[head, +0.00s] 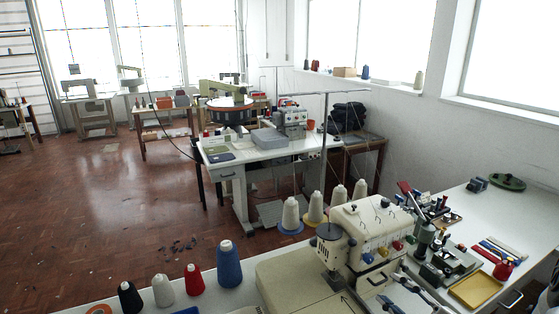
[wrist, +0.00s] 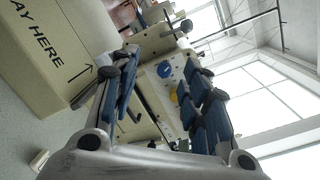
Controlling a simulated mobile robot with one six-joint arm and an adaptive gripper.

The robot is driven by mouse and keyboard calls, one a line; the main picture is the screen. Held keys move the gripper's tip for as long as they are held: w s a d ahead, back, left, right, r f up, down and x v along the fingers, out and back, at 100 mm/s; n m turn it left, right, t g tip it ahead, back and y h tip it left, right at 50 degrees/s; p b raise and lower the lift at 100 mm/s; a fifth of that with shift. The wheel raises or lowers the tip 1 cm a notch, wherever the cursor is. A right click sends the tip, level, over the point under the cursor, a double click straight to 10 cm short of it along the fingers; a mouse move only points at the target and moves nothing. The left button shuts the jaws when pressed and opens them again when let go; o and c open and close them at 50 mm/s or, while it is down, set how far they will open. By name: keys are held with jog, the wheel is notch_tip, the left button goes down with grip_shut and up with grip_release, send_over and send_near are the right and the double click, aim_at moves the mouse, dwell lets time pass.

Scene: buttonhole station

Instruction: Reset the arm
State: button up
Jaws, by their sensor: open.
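My gripper (wrist: 162,62) shows in the wrist view, its two fingers with blue pads spread apart. It is open, and nothing shows between the pads. Beyond the fingers is a cream sewing machine (wrist: 148,75) with a blue knob and a yellow knob. In the head view the same machine (head: 365,235) stands on the white table at the lower right. Grey and dark blue parts at the bottom edge beside it may be my gripper, but I cannot tell surely.
A cream plate (head: 290,287), lettered in the wrist view, adjoins the machine. Thread cones, including a blue one (head: 228,265), stand along the table's left side. A yellow tray (head: 475,291) and several tools lie at the right. A second sewing table (head: 262,151) stands behind.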

jog(key=s+a+r+n+g+y, duration=0.2)
jog(key=a+r+n+g, duration=0.15)
jog(key=a, duration=0.45)
jog(key=s+a+r+n+g+y, duration=0.3)
jog(key=a+n+g, duration=0.2)
jog(key=a, duration=0.4)
jog(key=s+a+n+g+h, duration=0.45)
jog(key=s+a+g, duration=0.2)
jog(key=s, duration=0.35)
jog(key=s+d+r+n+t+h, duration=0.4)
jog(key=s+d+n+h, duration=0.2)
jog(key=s+n+h, duration=0.1)
jog(key=shift+s+r+h, duration=0.25)
jog(key=shift+h, duration=0.5)
jog(key=shift+a, duration=0.1)
jog(key=shift+c, duration=1)
jog(key=shift+a, duration=0.1)
